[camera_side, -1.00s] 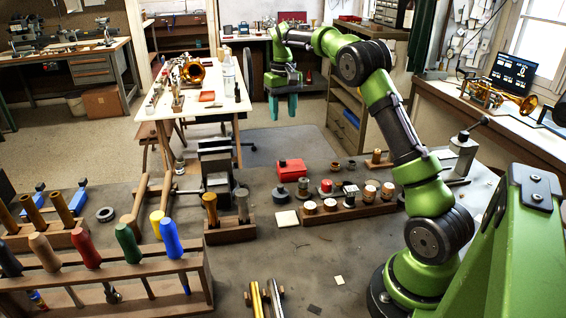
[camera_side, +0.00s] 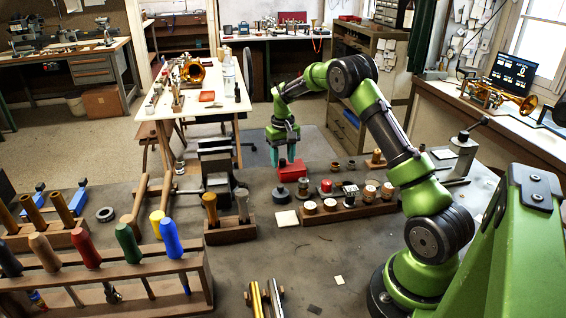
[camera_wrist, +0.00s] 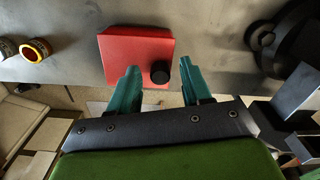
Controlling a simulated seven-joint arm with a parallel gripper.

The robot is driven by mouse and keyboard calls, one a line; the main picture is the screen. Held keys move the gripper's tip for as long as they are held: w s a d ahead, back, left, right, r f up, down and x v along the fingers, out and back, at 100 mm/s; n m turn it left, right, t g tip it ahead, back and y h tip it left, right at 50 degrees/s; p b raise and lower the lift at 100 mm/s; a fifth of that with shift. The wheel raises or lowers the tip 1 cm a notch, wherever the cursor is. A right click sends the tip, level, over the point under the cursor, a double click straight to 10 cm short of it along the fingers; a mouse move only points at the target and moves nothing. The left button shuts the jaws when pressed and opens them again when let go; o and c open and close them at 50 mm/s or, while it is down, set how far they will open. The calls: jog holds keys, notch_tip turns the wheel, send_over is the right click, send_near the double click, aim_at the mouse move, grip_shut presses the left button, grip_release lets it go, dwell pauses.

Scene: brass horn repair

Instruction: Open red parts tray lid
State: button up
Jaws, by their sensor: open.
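The red parts tray (camera_side: 291,170) sits on the grey bench with its red lid closed on top. In the wrist view the red lid (camera_wrist: 137,52) shows between and beyond my fingertips, with a round black knob (camera_wrist: 160,73) near its edge. My gripper (camera_side: 284,158) is open, pointing down at the tray's far side in the side view. In the wrist view my gripper's teal fingers (camera_wrist: 160,72) are apart, with the knob between them, closer to the right finger. I cannot tell whether a finger touches the knob or lid.
A dark round piece (camera_side: 283,195) stands just in front of the tray. A wooden block with several small jars (camera_side: 350,207) is to its right. A vise (camera_side: 216,165) stands to its left.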

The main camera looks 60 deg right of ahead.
grip_shut()
dwell(0.3)
jog(key=w+a, duration=0.4)
jog(key=shift+w+a, duration=0.25)
jog(key=shift+w, duration=0.1)
jog(key=shift+r, duration=0.1)
grip_release()
